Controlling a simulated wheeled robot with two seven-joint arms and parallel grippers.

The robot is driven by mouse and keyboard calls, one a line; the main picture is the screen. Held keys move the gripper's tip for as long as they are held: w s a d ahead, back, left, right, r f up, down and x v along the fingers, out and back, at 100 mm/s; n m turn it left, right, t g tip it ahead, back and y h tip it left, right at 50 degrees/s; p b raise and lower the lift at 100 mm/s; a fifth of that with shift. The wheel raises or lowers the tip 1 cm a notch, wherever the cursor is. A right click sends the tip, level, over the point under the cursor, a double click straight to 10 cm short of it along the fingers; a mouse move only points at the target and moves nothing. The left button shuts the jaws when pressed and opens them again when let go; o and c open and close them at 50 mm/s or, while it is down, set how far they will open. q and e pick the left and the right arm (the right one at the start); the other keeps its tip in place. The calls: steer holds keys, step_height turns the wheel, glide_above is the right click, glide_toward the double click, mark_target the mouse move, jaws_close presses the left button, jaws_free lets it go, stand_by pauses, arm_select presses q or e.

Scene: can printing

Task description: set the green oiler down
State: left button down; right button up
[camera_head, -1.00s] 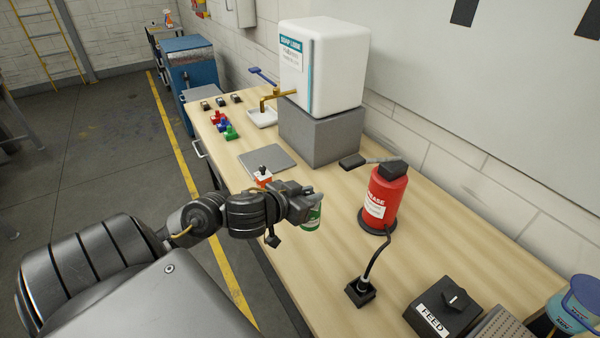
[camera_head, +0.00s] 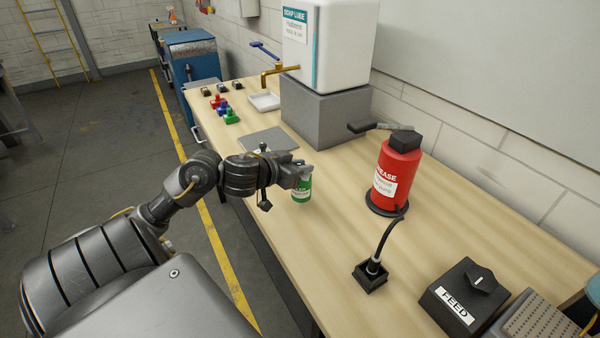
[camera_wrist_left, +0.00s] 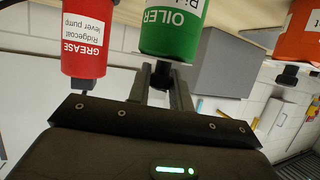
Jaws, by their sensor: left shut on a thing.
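The green oiler (camera_head: 301,190) is a small green can with a white label, low over the wooden bench in front of the grey mat. I cannot tell whether its base touches the bench. My left gripper (camera_head: 303,174) is shut on the oiler's upper part. In the left wrist view the oiler (camera_wrist_left: 172,28) shows large, with its "OILER" label, at my left gripper's fingers (camera_wrist_left: 162,80). My right gripper is not in view.
A FEED box (camera_head: 463,298) is at the front right. The white tank (camera_head: 330,45) stands on a grey block (camera_head: 325,115). An orange can (camera_wrist_left: 298,32) shows in the wrist view. Bench between is clear.

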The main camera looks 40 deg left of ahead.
arm_select(q)
steer(key=shift+f+b, duration=0.35)
steer(key=shift+f, duration=1.15)
steer(key=shift+f, duration=0.15)
steer(key=c, duration=1.3)
jaws_free()
steer(key=shift+o, duration=0.2)
